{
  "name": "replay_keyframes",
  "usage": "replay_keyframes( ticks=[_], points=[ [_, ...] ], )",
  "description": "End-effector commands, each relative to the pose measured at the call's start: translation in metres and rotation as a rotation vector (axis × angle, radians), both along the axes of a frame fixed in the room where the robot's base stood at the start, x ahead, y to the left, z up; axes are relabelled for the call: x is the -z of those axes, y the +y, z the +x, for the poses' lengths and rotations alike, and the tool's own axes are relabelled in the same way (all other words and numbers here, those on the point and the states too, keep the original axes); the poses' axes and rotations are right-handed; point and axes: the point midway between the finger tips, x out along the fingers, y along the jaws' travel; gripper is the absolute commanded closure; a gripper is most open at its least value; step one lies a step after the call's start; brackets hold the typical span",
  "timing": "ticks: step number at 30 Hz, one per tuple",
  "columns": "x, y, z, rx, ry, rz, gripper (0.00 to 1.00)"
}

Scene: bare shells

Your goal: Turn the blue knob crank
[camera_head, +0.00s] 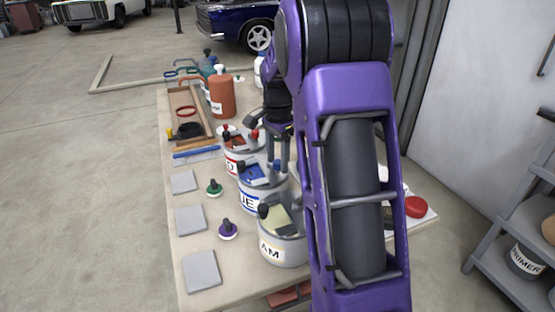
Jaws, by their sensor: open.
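The middle can (249,200), its label ending in "UE", stands on the table between two other cans. A blue patch (254,172) and a dark knob (242,165) show on its top; the knob is too small to tell its colour surely. My gripper (278,165) points down over the right side of this can's top, right of the knob. Its fingers are open. I cannot tell whether they touch anything. My purple arm hides the area to the right of the cans.
The table (195,247) also bears a can with red knobs (238,143) behind, a cream can (282,246) in front, an orange bottle (221,93), a wooden tray (171,112) and grey squares (201,270). A shelf (508,268) stands at right. Floor at left is clear.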

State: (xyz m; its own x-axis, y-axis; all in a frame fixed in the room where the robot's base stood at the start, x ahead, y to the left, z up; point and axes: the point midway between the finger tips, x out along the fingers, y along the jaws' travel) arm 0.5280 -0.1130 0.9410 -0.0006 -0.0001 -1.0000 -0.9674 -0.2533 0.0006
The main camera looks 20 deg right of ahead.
Motion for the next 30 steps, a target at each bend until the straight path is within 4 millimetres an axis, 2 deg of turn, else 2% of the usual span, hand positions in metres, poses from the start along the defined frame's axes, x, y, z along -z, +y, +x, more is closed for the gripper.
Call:
replay_keyframes(
  ticks=[6, 8, 15, 17, 30],
  points=[
    [0.0002, -0.0001, 0.0001, 0.000, 0.000, 0.000, 0.39],
    [0.0001, -0.0001, 0.0001, 0.000, 0.000, 0.000, 0.48],
    [-0.0001, -0.0001, 0.0001, 0.000, 0.000, 0.000, 0.91],
    [-0.0001, -0.0001, 0.0000, 0.000, 0.000, 0.000, 1.00],
    [-0.0017, -0.0021, 0.0003, -0.042, -0.001, 0.000, 1.00]
  ],
)
